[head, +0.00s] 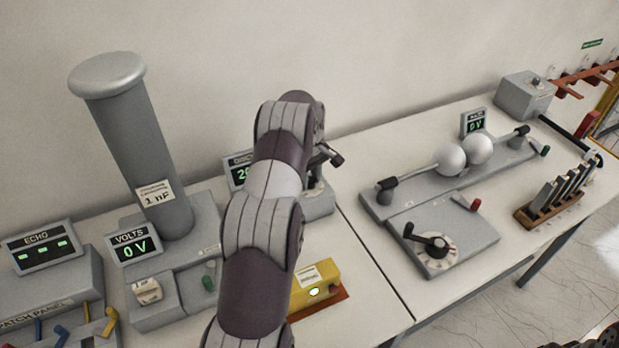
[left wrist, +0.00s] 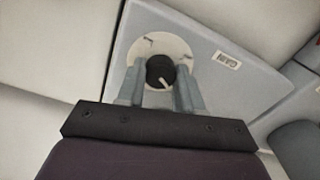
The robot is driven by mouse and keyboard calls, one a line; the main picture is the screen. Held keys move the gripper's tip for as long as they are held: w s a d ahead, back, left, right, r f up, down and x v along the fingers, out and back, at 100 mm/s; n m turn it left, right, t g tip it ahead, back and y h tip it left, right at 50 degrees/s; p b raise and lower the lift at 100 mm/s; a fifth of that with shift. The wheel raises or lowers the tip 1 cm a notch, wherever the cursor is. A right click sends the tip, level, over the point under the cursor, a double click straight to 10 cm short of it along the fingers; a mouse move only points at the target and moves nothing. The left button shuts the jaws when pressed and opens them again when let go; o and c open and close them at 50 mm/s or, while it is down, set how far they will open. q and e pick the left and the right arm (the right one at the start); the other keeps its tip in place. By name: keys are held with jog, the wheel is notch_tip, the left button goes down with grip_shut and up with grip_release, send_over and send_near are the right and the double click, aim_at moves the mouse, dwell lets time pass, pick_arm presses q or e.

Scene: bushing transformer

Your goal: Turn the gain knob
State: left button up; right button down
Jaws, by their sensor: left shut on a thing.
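The gain knob (left wrist: 160,71) is a small black round knob with a pale pointer line, on a white round dial. It sits on a grey panel (left wrist: 215,95) with a GAIN label (left wrist: 227,60), seen in the left wrist view. My left gripper (left wrist: 161,75) has one grey finger on each side of the knob and is shut on it. The pointer line slants toward the lower right of that view. In the head view my left arm (head: 262,215) hides the knob, and the fingers cannot be made out clearly.
A tall grey cylinder (head: 150,150) and a VOLTS display (head: 132,248) stand left of my arm. A yellow box (head: 318,285) sits close to its right. Two metal spheres (head: 465,154) and a dial unit (head: 440,250) are farther right. The bench (head: 365,285) has some bare room between.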

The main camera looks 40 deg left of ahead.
aim_at(310, 179)
dwell(0.3)
pick_arm(q)
jog(key=o, duration=1)
jog(key=shift+o, duration=0.2)
notch_tip(310, 179, up, 4)
jog(key=shift+p, duration=0.6)
notch_tip(310, 179, up, 9)
jog(key=p, duration=0.8)
jog(key=shift+f, duration=0.15)
